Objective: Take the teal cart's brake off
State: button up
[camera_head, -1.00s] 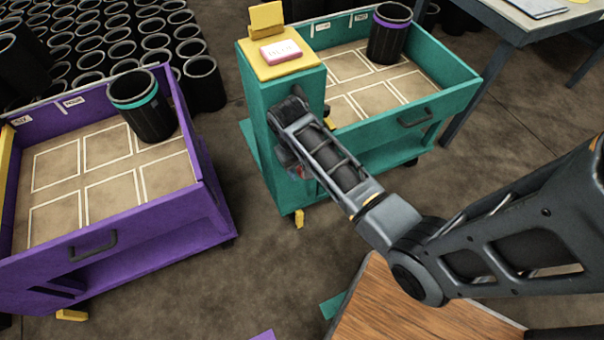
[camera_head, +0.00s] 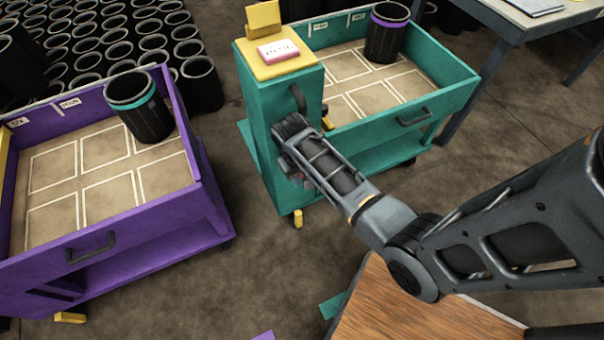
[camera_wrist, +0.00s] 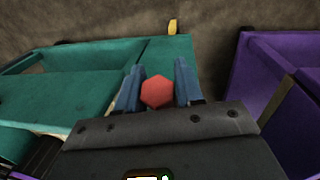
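The teal cart (camera_head: 290,132) stands in the middle of the head view, and its side also shows in the wrist view (camera_wrist: 60,95). A small yellow pedal (camera_head: 298,218) sticks out low at its near corner; it shows beyond the fingers in the wrist view (camera_wrist: 172,27). My gripper (camera_wrist: 158,82) has blue fingers spread apart, with a red six-sided piece between them that I cannot identify. In the head view my gripper (camera_head: 291,170) is by the cart's end panel, above the pedal and apart from it. My wrist partly hides the panel.
The purple cart (camera_head: 215,200) stands at left, with its own yellow pedal (camera_head: 70,317). A dark handle (camera_head: 298,98) is on the teal end panel. A wooden surface (camera_head: 410,305) is below my arm. Bare floor lies between the carts.

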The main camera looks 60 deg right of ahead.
grip_shut()
notch_tip(320, 180, down, 10)
jog(key=w+t+h+b, duration=0.1)
jog(key=t+h+b, duration=0.5)
jog(key=b, duration=1.4)
jog(key=t, duration=0.3)
jog(key=shift+d+r+m+h, duration=0.15)
jog(key=shift+d+m+h, duration=0.15)
jog(key=shift+d+m, duration=0.1)
jog(key=shift+w+t+b, duration=0.2)
jog(key=shift+t+b, duration=0.2)
jog(key=shift+b, duration=0.45)
jog(key=shift+r, duration=0.1)
